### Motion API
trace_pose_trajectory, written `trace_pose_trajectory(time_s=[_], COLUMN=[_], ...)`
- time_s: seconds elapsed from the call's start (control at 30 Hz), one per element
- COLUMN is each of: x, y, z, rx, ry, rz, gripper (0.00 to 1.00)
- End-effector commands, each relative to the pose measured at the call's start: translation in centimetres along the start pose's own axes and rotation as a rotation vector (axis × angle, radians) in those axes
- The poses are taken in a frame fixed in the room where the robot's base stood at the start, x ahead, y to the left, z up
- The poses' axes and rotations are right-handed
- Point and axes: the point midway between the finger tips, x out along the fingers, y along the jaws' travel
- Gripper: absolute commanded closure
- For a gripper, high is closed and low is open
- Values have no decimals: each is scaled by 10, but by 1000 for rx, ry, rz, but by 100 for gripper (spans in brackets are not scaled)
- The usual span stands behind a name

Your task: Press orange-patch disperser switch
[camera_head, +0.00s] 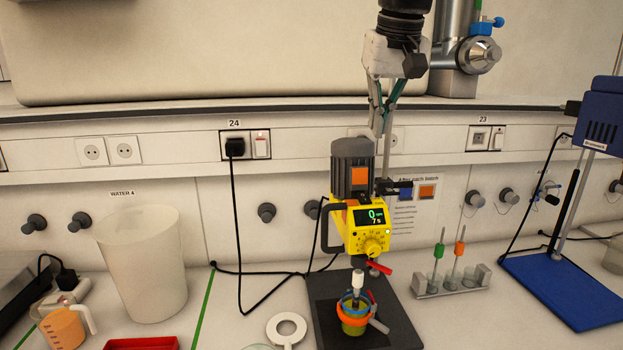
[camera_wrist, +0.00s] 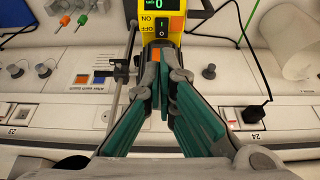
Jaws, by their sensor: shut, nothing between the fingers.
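The disperser has a yellow control head (camera_head: 366,230) and a grey motor (camera_head: 352,150) with an orange patch (camera_head: 359,175). Its display shows 0 and a small green light is lit. In the wrist view a black rocker switch (camera_wrist: 161,29) sits on the yellow housing between ON and OFF labels, with an orange patch (camera_wrist: 177,22) beside it. My gripper (camera_head: 384,128) is shut and empty, above and right of the motor in the head view. In the wrist view my gripper (camera_wrist: 163,58) points toward the disperser; its fingertips appear just short of the switch. Contact cannot be told.
A cup (camera_head: 353,323) stands under the disperser on a dark base (camera_head: 396,322). A wall note (camera_head: 407,222) bears blue and orange patches. Beside it are a tube rack (camera_head: 455,284) and a blue stand (camera_head: 575,285). A white beaker (camera_head: 145,265) stands left; a black cable (camera_head: 237,220) hangs from socket 24.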

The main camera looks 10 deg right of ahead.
Motion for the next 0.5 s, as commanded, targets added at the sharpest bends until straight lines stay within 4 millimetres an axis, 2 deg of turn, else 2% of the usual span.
trace_pose_trajectory(time_s=[0.03, 0.2, 0.5], x=[3, 7, 8], y=[1, 3, 3], z=[-9, -23, -26], rx=[1, 4, 4], ry=[-3, -11, -13], rz=[-2, -5, -6], gripper=[100, 100, 100])
